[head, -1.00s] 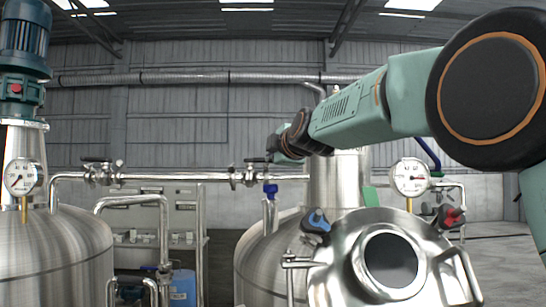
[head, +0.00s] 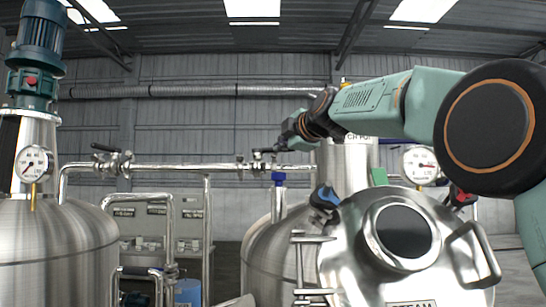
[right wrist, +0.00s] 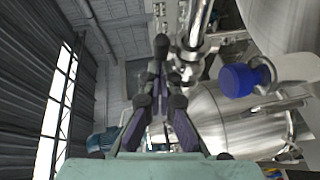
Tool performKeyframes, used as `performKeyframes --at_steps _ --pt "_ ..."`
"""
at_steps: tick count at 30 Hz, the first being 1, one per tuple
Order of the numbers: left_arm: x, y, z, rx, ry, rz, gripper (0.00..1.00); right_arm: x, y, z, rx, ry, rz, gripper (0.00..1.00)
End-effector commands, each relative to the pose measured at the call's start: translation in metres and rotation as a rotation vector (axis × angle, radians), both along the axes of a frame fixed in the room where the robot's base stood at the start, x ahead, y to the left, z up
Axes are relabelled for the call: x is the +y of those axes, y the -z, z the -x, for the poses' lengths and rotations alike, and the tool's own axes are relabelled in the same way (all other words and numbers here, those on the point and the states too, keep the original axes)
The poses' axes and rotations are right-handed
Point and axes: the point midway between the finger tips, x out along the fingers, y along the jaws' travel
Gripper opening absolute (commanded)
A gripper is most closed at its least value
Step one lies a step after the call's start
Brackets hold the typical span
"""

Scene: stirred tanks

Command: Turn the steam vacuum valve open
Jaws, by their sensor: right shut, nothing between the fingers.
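A steel valve (head: 246,168) with a black lever sits on the horizontal pipe above the tank marked STEAM. It is most likely the steam vacuum valve; I cannot read a label on it. My right gripper (head: 272,153) reaches in from the right and is right by the lever, which it partly covers. In the right wrist view the dark fingers (right wrist: 161,48) are closed together, with steel piping (right wrist: 193,40) just beyond them. I cannot tell whether they touch the lever. My left gripper is not in view.
The steam tank (head: 355,260) has a round hatch (head: 404,231) and a gauge (head: 420,165). A blue-capped fitting (head: 278,180) hangs below the pipe; it shows in the wrist view (right wrist: 238,80). A second lever valve (head: 112,165) is farther left, by the left tank (head: 55,245).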

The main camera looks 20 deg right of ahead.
Motion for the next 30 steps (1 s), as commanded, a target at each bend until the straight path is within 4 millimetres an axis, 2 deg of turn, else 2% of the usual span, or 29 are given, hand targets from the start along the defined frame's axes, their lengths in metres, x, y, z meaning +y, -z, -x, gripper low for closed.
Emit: performKeyframes --at_steps 1,3,10,22,30 --pt "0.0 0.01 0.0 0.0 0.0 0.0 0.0 -0.007 0.004 0.001 -0.003 -0.001 -0.002 0.0" --pt "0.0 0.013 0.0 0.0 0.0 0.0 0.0 -0.015 0.004 0.001 -0.004 -0.004 -0.002 0.0" --pt "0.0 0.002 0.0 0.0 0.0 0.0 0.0 -0.029 0.0 -0.008 -0.001 -0.003 0.0 0.0" --pt "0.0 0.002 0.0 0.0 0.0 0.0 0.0 -0.028 0.0 -0.008 -0.002 -0.004 0.001 0.0" --pt "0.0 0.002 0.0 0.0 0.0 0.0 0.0 -0.016 -0.003 -0.005 -0.001 -0.005 0.003 0.0"
